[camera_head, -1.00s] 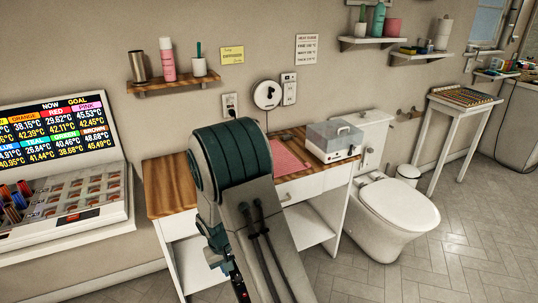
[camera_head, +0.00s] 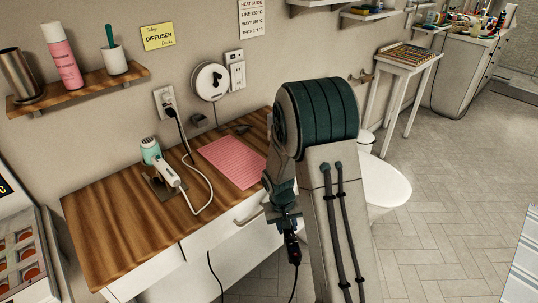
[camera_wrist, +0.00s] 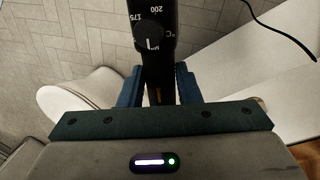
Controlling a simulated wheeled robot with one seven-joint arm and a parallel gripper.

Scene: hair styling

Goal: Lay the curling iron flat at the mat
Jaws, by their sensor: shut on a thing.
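The pink ribbed mat (camera_head: 232,162) lies on the wooden counter, left of my arm, and is bare. My gripper (camera_head: 284,213) is shut on the curling iron (camera_head: 292,250), which hangs below it in front of the counter's right part, apart from the mat. In the wrist view the black handle of the curling iron (camera_wrist: 150,38), with a temperature dial, sits between the two blue fingers of my gripper (camera_wrist: 160,88). Its barrel cannot be made out. A dark cord hangs below the iron in the head view.
A toilet (camera_head: 388,188) is partly hidden behind my arm. The counter's left part is clear.

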